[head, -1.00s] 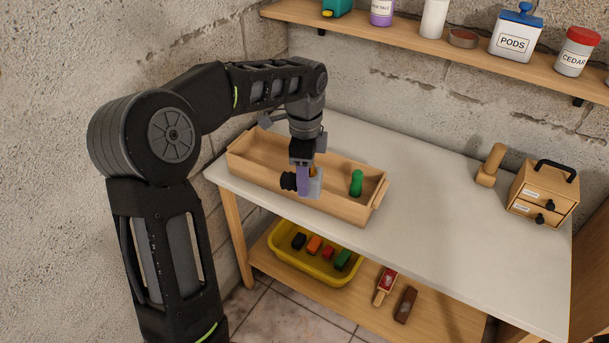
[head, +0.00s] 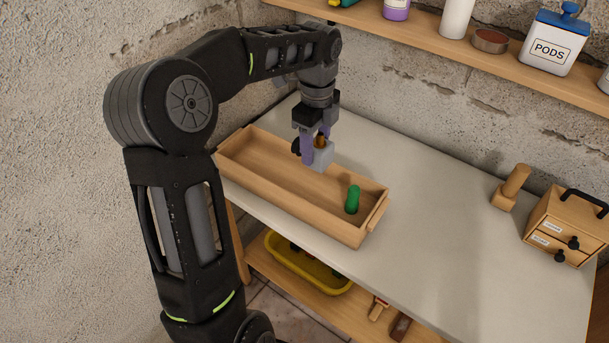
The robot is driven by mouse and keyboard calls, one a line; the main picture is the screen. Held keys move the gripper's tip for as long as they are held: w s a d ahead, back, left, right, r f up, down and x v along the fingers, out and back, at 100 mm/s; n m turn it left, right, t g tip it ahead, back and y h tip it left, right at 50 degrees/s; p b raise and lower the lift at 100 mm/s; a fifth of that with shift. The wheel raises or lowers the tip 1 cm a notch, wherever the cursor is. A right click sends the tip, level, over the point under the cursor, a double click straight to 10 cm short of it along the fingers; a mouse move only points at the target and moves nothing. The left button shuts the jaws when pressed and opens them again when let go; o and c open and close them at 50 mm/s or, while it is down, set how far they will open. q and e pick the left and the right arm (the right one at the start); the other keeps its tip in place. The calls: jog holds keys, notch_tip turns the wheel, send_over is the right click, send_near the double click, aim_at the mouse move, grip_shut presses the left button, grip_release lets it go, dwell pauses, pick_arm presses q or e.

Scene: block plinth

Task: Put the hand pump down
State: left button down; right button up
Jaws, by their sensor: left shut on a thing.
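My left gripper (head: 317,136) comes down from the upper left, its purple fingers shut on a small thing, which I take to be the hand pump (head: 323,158). This has a grey block-like part, an amber-brown part between the fingers and a black part at the left; the fingers hide some of it. It shows in front of the back wall of the long wooden tray (head: 287,203) on the white bench. I cannot tell whether it touches the tray. My right gripper is not in view.
A green rounded thing (head: 352,198) stands in the tray's right end. The bench top (head: 430,215) is clear to the right, up to a wooden piece (head: 511,187) and a small drawer box (head: 567,225). A shelf (head: 425,40) with containers hangs above; a yellow bin (head: 308,270) is below.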

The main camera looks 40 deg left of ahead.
pick_arm(q)
jog(key=shift+s+r, duration=0.1)
jog(key=shift+s, duration=0.15)
send_over(313, 190)
jog(key=shift+f, duration=2.6)
jog(key=shift+f+p, duration=0.35)
jog(key=shift+f, duration=2.1)
jog(key=shift+f, duration=0.2)
jog(key=c, duration=0.6)
grip_release()
jog(key=shift+r, duration=0.1)
